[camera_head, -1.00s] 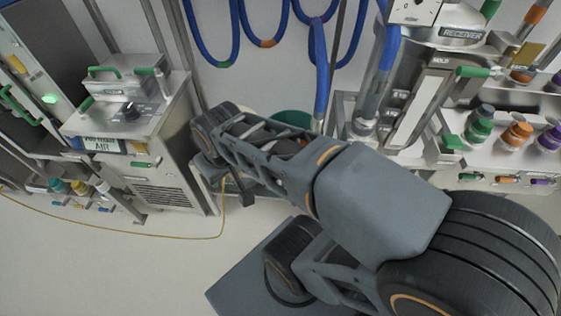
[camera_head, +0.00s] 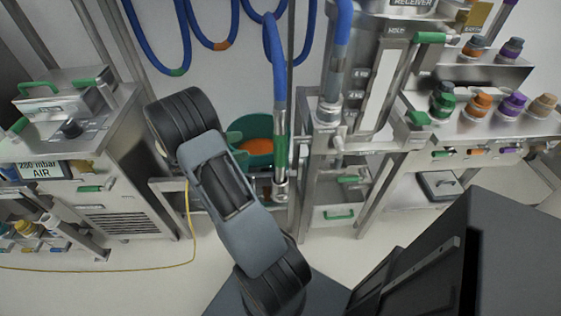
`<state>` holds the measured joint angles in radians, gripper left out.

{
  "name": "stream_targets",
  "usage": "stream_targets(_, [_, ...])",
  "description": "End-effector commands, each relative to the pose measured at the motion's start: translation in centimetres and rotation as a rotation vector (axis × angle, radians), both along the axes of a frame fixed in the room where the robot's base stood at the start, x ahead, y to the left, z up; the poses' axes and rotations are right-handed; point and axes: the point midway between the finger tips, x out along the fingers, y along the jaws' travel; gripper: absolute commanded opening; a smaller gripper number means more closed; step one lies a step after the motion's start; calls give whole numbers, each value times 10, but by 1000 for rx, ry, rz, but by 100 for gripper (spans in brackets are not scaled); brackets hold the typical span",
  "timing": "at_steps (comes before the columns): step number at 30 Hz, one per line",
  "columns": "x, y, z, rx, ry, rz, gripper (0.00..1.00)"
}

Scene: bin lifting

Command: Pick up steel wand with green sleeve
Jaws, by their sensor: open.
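A gap shows between the arm and the wand. My gripper's fingers cannot be made out in the view.
A green bin (camera_head: 258,162) with orange contents sits behind the wand, partly hidden by my arm. A steel receiver rack with colored knobs (camera_head: 480,104) stands right. A steel AIR cabinet (camera_head: 118,175) stands left. A yellow cable (camera_head: 190,225) crosses the floor.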

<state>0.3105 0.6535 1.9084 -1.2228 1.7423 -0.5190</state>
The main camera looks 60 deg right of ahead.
Motion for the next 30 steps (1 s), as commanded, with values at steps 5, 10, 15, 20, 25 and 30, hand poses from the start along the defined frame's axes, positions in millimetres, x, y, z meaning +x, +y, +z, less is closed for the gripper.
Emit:
stream_targets(5, [-12, -23, -6, -19, 46, 3, 78])
stream_targets(10, [-32, -47, -5, -18, 47, 3, 78])
stream_targets(15, [-46, -64, -6, -18, 46, 4, 78])
stream_targets(20, [-52, -71, -6, -18, 44, 7, 78])
stream_targets(25, [-61, -81, -5, -18, 44, 3, 78])
stream_targets(30, [-76, -99, -5, -18, 45, 3, 78])
